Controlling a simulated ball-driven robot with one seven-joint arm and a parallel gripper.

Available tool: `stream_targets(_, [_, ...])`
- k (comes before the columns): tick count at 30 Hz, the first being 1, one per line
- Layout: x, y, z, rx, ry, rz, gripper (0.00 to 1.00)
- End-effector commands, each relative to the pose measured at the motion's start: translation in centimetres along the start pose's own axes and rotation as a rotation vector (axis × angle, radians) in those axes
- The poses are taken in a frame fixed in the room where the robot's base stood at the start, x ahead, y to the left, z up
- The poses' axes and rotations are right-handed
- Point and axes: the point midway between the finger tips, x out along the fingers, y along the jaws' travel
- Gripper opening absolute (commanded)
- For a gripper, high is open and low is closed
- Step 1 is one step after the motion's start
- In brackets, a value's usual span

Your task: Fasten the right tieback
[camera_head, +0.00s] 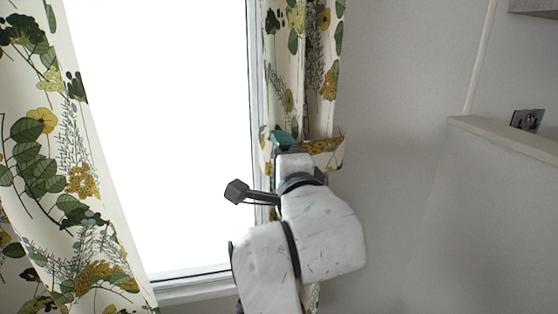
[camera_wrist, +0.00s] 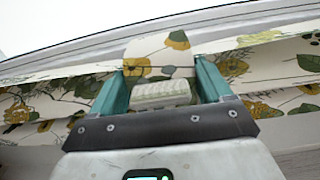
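The right curtain (camera_head: 297,75) has a floral print and hangs gathered beside the window. The right tieback (camera_head: 328,150), in the same print, wraps around it at mid-height. My gripper (camera_head: 284,136) is at the left side of the gathered curtain, beside the tieback, mostly hidden by my wrist. In the wrist view, the teal fingers of my gripper (camera_wrist: 162,80) stand apart, with a rounded floral end of the tieback (camera_wrist: 150,50) filling the gap between them. It appears held by its edges. A pale ribbed block (camera_wrist: 160,93) sits below it. The fastening point cannot be made out.
The bright window (camera_head: 165,130) lies left of the gripper, with its frame and sill (camera_head: 190,288) close by. The left curtain (camera_head: 60,170) hangs at far left. Bare wall (camera_head: 400,120) is right of the curtain, then a ledge (camera_head: 510,137) with a socket (camera_head: 527,120).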

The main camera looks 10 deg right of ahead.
Motion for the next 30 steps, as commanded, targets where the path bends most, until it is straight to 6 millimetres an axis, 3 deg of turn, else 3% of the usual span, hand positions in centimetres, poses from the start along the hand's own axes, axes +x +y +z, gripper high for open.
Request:
stream_targets(11, [-0.8, -0.1, 0.1, -0.003, -0.002, -0.004, 0.81])
stream_targets(24, [-8.5, 0.1, 0.1, -0.002, -0.004, -0.002, 0.81])
stream_targets(30, [-10.4, 0.0, 0.1, -0.002, -0.001, -0.001, 0.81])
